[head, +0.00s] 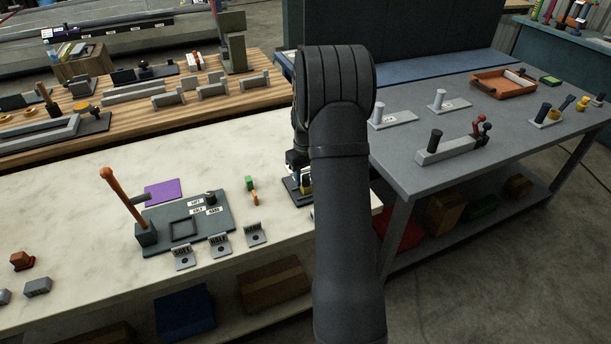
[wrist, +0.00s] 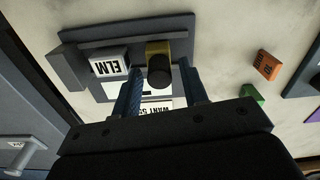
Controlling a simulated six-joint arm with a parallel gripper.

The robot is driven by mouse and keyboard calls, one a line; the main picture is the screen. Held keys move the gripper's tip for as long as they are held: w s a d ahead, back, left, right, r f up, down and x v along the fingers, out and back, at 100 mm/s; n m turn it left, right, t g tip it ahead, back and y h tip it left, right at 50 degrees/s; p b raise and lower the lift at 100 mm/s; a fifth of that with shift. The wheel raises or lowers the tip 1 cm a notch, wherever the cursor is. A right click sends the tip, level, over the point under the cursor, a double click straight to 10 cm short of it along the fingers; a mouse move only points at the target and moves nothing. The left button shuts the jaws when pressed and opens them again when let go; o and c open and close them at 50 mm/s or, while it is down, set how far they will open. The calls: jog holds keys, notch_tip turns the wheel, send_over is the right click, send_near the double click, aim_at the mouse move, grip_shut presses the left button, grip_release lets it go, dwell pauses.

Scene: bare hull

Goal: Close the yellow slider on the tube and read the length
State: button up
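In the wrist view the yellow slider (wrist: 155,47) sits on a dark grey gauge plate (wrist: 112,35), with a dark round knob (wrist: 160,72) on its near side. A pale piece labelled ELM (wrist: 108,65) lies on the plate left of the slider; I cannot tell whether it is the tube. My gripper (wrist: 160,67) is open, its two blue fingers on either side of the knob, with gaps visible. A label reading "WANT 5…" (wrist: 158,104) is partly hidden between the fingers. In the head view my arm hides most of the gauge (head: 291,190).
A green piece (wrist: 251,94) and an orange piece (wrist: 266,65) lie to the right in the wrist view. In the head view a dark board (head: 188,235) with an orange-handled lever (head: 122,196) stands left on the pale bench. A grey table (head: 460,95) stands right.

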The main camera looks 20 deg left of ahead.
jog(key=c, duration=0.5)
jog(key=shift+o, duration=0.2)
jog(key=w+d, duration=0.4)
jog(key=shift+o, duration=1.1)
jog(key=shift+w+d, duration=0.15)
jog(key=o, duration=0.5)
jog(key=shift+r, duration=0.3)
notch_tip(320, 180, up, 17)
jog(key=shift+f, duration=0.1)
